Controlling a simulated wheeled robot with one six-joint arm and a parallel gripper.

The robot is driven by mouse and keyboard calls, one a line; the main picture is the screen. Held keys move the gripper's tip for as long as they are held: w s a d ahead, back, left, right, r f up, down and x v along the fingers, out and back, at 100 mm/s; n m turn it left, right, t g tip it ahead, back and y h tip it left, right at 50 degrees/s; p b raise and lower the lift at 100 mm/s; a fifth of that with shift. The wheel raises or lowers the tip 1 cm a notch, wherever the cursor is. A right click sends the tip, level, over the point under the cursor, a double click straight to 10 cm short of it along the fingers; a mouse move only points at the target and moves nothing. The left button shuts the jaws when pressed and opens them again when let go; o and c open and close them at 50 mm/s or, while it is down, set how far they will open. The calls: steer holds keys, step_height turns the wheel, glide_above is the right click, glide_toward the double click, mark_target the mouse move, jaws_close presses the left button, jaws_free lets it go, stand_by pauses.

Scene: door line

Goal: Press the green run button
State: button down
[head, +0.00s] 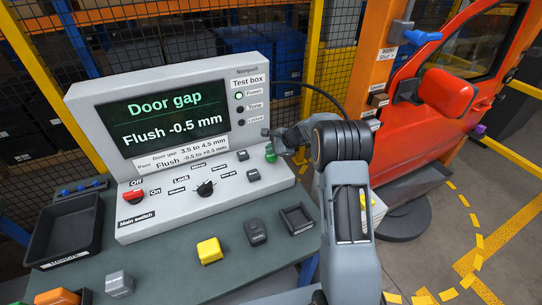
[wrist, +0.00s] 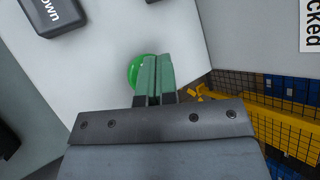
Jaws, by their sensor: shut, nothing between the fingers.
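The green run button (head: 270,154) is at the right end of the sloping panel on the grey test box (head: 115,230). In the wrist view the round green button (wrist: 137,70) shows just left of the fingertips, partly covered by them. My gripper (head: 267,133) is shut and empty, close to the button at the panel's right end. In the wrist view its two fingers (wrist: 157,58) lie together, overlapping the button's right side. I cannot tell whether they touch it.
The screen (head: 165,115) reads "Door gap, Flush -0.5 mm". A red main switch (head: 133,196) and a black selector knob (head: 205,188) sit on the panel. A yellow block (head: 209,250), a black block (head: 255,231) and trays lie on the bench. An orange-red car door stands at right.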

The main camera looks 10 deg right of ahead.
steer(key=shift+r, duration=0.1)
steer(key=shift+r+p, duration=1.55)
steer(key=shift+r, duration=0.85)
step_height(320, 180, up, 9)
steer(key=p, duration=0.6)
glide_above(271, 156)
steer(key=shift+f, duration=0.2)
